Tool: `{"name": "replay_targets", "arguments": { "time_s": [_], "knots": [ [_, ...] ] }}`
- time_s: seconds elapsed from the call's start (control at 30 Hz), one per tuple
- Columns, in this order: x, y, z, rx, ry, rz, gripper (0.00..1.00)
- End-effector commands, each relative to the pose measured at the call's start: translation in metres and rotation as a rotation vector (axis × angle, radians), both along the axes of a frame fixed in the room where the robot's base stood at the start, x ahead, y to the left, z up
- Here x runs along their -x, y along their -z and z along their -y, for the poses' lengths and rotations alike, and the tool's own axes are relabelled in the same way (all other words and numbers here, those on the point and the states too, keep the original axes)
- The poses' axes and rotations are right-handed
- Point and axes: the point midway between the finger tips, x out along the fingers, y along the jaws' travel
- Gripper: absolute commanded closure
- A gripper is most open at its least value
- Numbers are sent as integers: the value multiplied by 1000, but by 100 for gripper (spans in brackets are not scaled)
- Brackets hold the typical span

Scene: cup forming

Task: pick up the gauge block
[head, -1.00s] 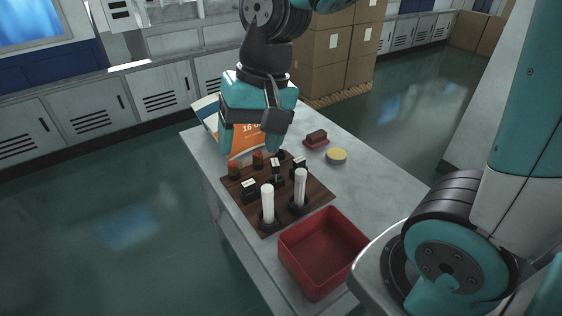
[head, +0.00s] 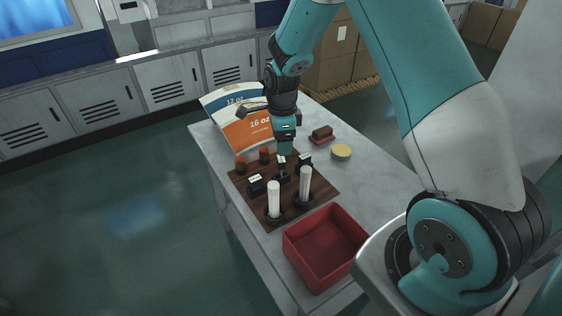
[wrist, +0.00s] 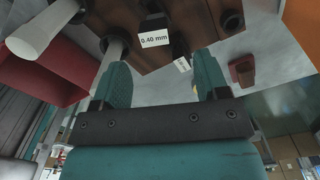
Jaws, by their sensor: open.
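I cannot tell for sure which is the gauge block. In the wrist view one label (wrist: 154,39) reads "0.40 mm", and a second label (wrist: 182,64) is too small to read. My gripper (head: 285,150) is over the back of the board, just above the middle block. In the wrist view its teal fingers (wrist: 162,76) are apart with nothing held; the labelled blocks lie beyond their tips.
Two white rods (head: 274,198) stand upright in black holders in front. A red bin (head: 326,212) is at the table's front.

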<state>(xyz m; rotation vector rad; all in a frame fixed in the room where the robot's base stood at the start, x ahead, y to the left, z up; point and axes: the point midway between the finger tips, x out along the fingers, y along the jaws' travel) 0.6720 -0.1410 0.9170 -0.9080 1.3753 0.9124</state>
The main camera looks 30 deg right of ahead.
Motion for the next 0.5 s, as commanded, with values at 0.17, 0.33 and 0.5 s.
{"name": "replay_targets", "arguments": {
  "time_s": [0.17, 0.33, 0.5],
  "knots": [
    [0, 29, -1, 0, -2, -1, 32],
    [1, 40, -1, 0, -2, 0, 32],
    [6, 61, -5, -1, -3, -5, 32]
  ]
}}
